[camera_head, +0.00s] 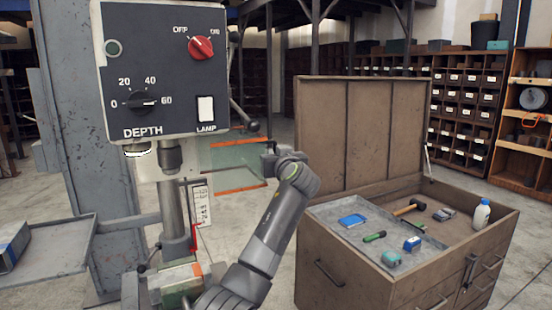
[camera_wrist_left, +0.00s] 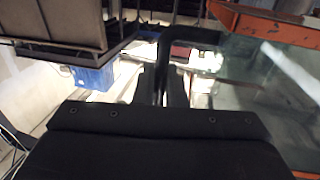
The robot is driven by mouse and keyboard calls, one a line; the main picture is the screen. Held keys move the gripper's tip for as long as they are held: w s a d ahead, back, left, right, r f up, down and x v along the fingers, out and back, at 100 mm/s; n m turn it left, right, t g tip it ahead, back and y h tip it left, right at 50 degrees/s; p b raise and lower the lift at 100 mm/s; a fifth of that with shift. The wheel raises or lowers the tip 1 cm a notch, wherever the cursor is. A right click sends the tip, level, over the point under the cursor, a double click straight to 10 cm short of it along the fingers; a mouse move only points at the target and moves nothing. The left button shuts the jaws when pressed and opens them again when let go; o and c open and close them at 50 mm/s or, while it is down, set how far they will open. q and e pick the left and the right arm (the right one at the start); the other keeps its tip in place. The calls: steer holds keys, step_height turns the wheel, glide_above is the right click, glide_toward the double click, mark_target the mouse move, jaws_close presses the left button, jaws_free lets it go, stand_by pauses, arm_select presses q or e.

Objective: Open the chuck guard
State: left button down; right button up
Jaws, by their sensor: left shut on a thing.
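The chuck guard (camera_head: 236,166) is a clear greenish panel with orange strips along its top and bottom edges. In the head view it sticks out to the right of the drill spindle. In the left wrist view its orange strip (camera_wrist_left: 265,24) crosses the upper right, with the clear panel below it. A dark bent handle (camera_wrist_left: 190,35) reaches between the fingers. My left gripper (camera_head: 267,149) is at the guard's right edge and is shut on this handle; it also shows in the left wrist view (camera_wrist_left: 164,84). My right gripper is not in view.
The drill head (camera_head: 165,70) with its dial and switches stands above left of the guard. A brown open-lidded cabinet (camera_head: 345,278) with tools in it stands to the right of my arm. A grey tray (camera_head: 60,262) is at the left.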

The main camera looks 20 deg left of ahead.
arm_select(q)
steer(key=shift+f, duration=0.3)
steer(key=c, duration=1.8)
jaws_free()
steer(key=shift+c, duration=0.2)
steer(key=shift+w, duration=0.15)
steer(key=b+v, duration=0.3)
steer(key=v, duration=1.4)
steer(key=shift+b, duration=0.35)
steer(key=shift+d, duration=0.1)
steer(key=shift+s+f, duration=0.1)
steer(key=shift+s, duration=0.1)
